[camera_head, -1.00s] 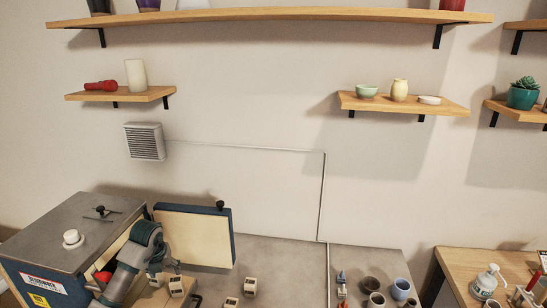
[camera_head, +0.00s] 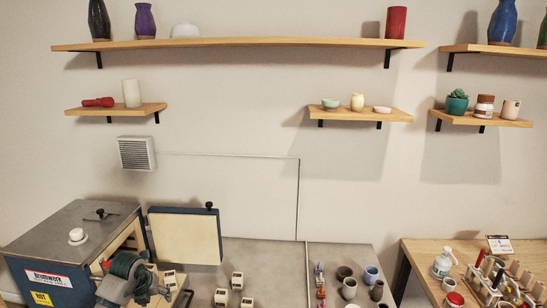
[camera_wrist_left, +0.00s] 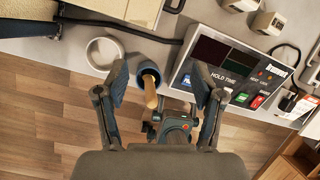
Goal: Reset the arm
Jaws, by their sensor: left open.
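My left arm comes in at the lower left of the head view, in front of the blue kiln box (camera_head: 45,278) with a grey top. Its left gripper (camera_head: 155,293) is small and partly hidden there. In the left wrist view the left gripper (camera_wrist_left: 162,82) has its two dark fingers spread wide, with nothing held. Beyond them, in the gap as seen, are a blue cup (camera_wrist_left: 149,72) with a wooden-handled tool in it and, further right, a control box (camera_wrist_left: 225,72) marked "HOLD TIME". My right gripper is not in view.
The kiln's cream-faced door (camera_head: 185,237) stands open. Small cups (camera_head: 349,288) and several white blocks (camera_head: 221,297) stand on the grey table. Wall shelves (camera_head: 240,43) hold vases. A wooden bench (camera_head: 420,262) with tools is at the right.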

